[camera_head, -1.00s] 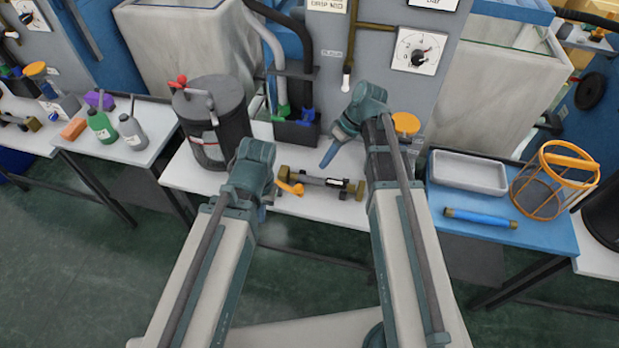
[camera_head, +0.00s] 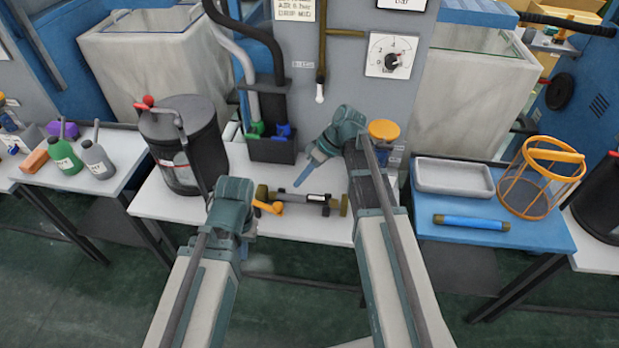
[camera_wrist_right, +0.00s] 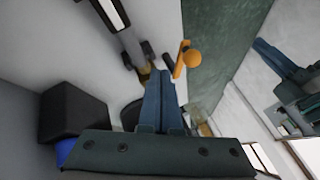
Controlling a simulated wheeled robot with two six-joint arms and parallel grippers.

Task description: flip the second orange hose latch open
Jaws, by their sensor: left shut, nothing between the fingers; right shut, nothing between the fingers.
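A hose fitting, a dark bar with brass-coloured ends (camera_head: 315,198), lies on the white table. An orange latch (camera_head: 268,207) sticks out at its left end; I make out no second one. The latch also shows in the right wrist view (camera_wrist_right: 187,61), just beyond the fingertips. My right gripper (camera_head: 298,183) is shut and empty, pointing down-left behind the bar, right of the latch. Its blue fingers show together in the wrist view (camera_wrist_right: 165,88); contact is unclear. My left gripper (camera_head: 245,238) is shut, left of the latch; its fingers are mostly hidden by its own wrist.
A black holder (camera_head: 270,150) with green and blue hose connectors stands behind the fitting. A dark lidded pot (camera_head: 185,150) stands to the left. An orange-topped object (camera_head: 384,130) is close to my right wrist. A blue table (camera_head: 540,235) lies to the right.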

